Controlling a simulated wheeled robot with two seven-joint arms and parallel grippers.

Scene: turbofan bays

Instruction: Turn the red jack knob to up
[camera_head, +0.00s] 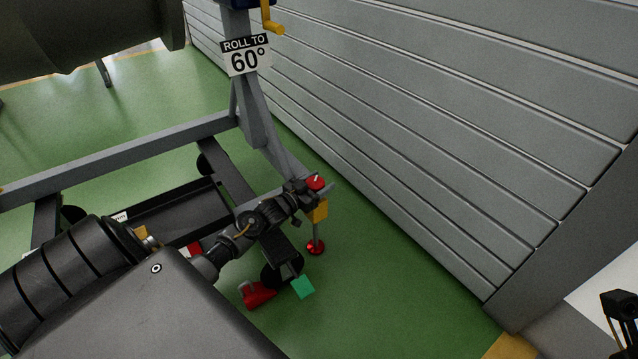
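The red jack knob (316,182) is a small round red cap with a white mark, on top of a jack with a yellow body (317,212) at the corner of a grey stand. The jack's leg runs down to a red foot (316,248) at the floor. My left gripper (322,190) is at the knob, its fingers close beside it. Whether it touches the knob or is closed on it cannot be made out. My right gripper (622,318) shows in part at the lower right edge, away from the jack.
The grey stand frame (120,155) carries a "ROLL TO 60°" sign (246,56) and a yellow crank handle (272,20). A red wheel chock (257,294) and a green tag (303,287) are low by the caster. A grey slatted wall (440,120) stands close on the right.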

